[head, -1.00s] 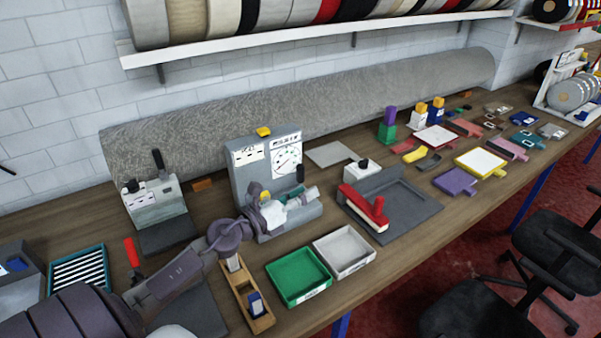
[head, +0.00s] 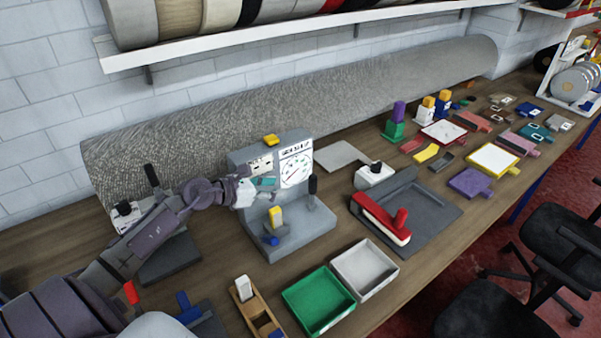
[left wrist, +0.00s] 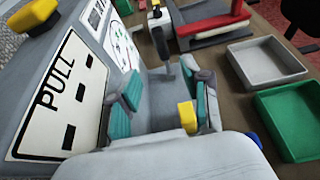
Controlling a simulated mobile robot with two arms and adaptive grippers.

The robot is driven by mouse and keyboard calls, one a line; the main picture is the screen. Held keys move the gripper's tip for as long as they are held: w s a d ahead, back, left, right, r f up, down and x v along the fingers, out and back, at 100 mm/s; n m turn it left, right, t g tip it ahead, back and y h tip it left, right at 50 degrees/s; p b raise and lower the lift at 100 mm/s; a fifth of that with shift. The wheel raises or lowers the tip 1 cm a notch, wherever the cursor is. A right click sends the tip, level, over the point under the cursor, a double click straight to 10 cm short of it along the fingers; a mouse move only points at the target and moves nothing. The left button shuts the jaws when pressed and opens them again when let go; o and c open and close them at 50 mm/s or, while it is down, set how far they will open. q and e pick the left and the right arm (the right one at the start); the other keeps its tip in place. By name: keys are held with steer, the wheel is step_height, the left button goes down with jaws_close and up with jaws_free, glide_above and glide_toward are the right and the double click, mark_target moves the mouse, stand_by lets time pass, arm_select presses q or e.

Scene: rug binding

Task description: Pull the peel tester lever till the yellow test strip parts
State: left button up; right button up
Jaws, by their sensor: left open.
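The grey peel tester (head: 318,228) stands on the bench, with a round dial (head: 296,168) on its face. Its dark-handled lever (head: 312,190) stands upright at the right of the base; it also shows in the left wrist view (left wrist: 161,42). A yellow piece (head: 275,216), apparently the test strip, stands above a blue knob (head: 270,241); I cannot tell whether it is parted. My left gripper (head: 263,186) is open before the tester's face, left of the lever and apart from it. In the left wrist view its teal-padded fingers (left wrist: 165,100) are spread.
A yellow block (head: 271,140) tops the tester. A green tray (head: 318,300) and a grey-white tray (head: 365,268) lie in front. A red-handled tool (head: 382,218) rests on a dark board to the right. A grey rug roll (head: 300,100) lies behind.

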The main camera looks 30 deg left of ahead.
mark_target(309, 183)
arm_select(q)
steer(key=b+x, duration=0.1)
steer(key=x, duration=0.3)
steer(key=b+x, duration=0.1)
steer(key=x, duration=0.2)
steer(key=shift+d+r+b, duration=0.1)
steer(key=shift+d+b, duration=0.2)
steer(key=shift+b, duration=0.05)
steer(key=x, duration=0.2)
steer(key=b+x, duration=0.2)
steer(key=x, duration=0.1)
steer(key=shift+w+a, duration=0.15)
steer(key=shift+w, duration=0.2)
steer(key=shift+w+d+f+b, duration=0.25)
steer(key=shift+w+b, duration=0.1)
steer(key=shift+w, duration=0.05)
arm_select(e)
steer(key=f, duration=0.5)
steer(key=shift+s+d+f, duration=0.15)
steer(key=shift+d+f, duration=0.1)
steer(key=shift+d, duration=0.05)
steer(key=shift+d, duration=0.1)
arm_select(q)
jaws_close()
arm_select(e)
steer(key=shift+d, duration=0.25)
